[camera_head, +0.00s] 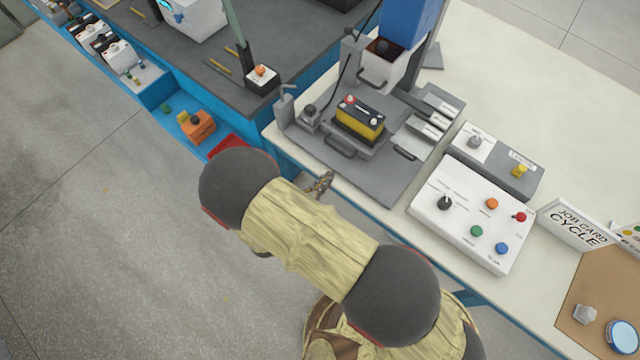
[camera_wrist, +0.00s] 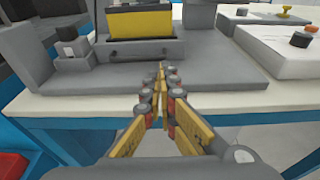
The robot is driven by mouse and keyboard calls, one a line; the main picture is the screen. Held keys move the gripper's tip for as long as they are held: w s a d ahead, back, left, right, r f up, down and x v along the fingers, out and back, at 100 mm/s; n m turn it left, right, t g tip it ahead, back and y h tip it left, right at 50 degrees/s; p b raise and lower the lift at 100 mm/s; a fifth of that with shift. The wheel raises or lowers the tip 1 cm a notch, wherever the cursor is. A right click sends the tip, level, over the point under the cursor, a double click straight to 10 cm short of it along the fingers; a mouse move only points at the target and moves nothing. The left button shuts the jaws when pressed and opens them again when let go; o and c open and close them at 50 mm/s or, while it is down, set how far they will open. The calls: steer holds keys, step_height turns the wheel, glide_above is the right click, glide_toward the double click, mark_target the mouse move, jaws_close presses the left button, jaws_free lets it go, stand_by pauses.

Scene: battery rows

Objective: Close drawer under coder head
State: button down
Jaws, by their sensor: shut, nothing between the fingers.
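The coder head (camera_head: 387,62), blue above and pale below, stands on a grey base plate (camera_head: 385,182) on the bench. A grey drawer (camera_head: 378,142) with a dark front handle (camera_head: 341,148) sticks out in front of the head. A yellow and black battery (camera_head: 360,120) stands on it; the battery also shows in the wrist view (camera_wrist: 140,24). My gripper (camera_head: 324,182) is shut and empty at the bench's front edge, apart from the handle as far as I can tell. In the wrist view its fingertips (camera_wrist: 162,72) point toward the drawer front.
A white control box (camera_head: 470,215) with several knobs stands right of the base plate. A small grey box with a knob (camera_head: 308,117) sits left of the drawer. A job card (camera_head: 577,226) stands at the right. A red tray (camera_head: 228,143) lies left of the bench.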

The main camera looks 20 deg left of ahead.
glide_toward(355, 148)
steer(key=shift+w+d+f+b, duration=0.2)
steer(key=shift+w+d+f, duration=0.05)
steer(key=shift+w+f, duration=0.35)
steer(key=shift+w+d+f+b, duration=0.15)
steer(key=shift+w+d+f, duration=0.05)
steer(key=shift+w+f, duration=0.4)
steer(key=x, duration=0.3)
steer(key=r+b+x, duration=0.1)
steer(key=x, duration=0.2)
steer(key=r+x, duration=0.1)
steer(key=x, duration=0.2)
steer(key=shift+w+d, duration=0.2)
steer(key=shift+w, duration=0.05)
